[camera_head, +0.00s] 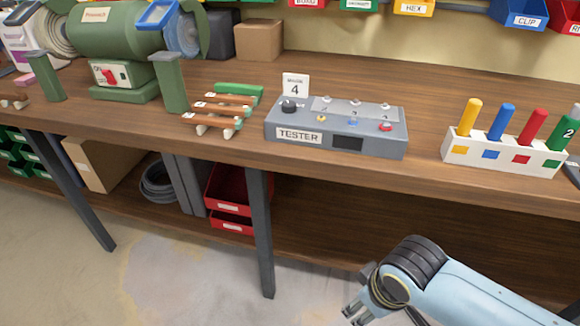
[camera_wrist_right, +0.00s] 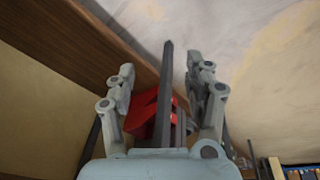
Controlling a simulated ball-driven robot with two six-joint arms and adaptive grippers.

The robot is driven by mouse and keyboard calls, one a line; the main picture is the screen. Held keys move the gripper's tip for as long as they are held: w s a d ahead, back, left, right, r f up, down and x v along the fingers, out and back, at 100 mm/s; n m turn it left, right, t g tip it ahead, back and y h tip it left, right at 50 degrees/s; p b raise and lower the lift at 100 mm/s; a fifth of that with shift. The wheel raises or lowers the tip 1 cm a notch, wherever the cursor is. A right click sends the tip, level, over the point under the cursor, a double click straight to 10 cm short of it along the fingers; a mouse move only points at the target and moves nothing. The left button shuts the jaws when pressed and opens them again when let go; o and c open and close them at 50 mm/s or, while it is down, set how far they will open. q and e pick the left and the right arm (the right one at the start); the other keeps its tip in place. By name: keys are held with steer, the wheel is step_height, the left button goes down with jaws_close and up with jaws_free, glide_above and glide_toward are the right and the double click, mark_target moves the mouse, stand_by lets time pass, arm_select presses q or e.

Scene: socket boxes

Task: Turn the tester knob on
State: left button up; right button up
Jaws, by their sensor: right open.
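The tester (camera_head: 370,143) is a grey box on the workbench, with a "TESTER" label and a dark display on its front. Its black knob (camera_head: 289,106) is at the top left, in front of a white card marked 4. Small yellow, blue and red parts sit along its top. My left gripper is not in view.
A green bench grinder (camera_head: 125,45) stands at the left. A white block with coloured pegs (camera_head: 500,152) stands to the right. The bench's front edge lies between my right gripper and the tester.

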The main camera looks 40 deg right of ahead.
steer(key=w+r+p, duration=0.3)
steer(key=r, duration=0.6)
steer(key=w+r+p, duration=0.3)
steer(key=r, duration=0.7)
steer(key=shift+m+g, duration=0.4)
steer(key=shift+g, duration=0.2)
steer(key=w+d+r, duration=0.1)
steer(key=w+r, duration=0.2)
steer(key=w, duration=0.3)
steer(key=w+d+r, duration=0.1)
steer(key=w+r, duration=0.1)
steer(key=w, duration=0.5)
steer(key=w+d+r+p, duration=0.1)
steer(key=w+d+r, duration=0.1)
steer(key=w, duration=0.5)
steer(key=shift+r, duration=0.8)
step_height(320, 180, up, 8)
steer(key=m+g+y, duration=0.1)
glide_above(289, 103)
step_height(289, 103, down, 10)
steer(key=shift+f+b, duration=0.1)
steer(key=shift+b, duration=0.35)
jaws_close()
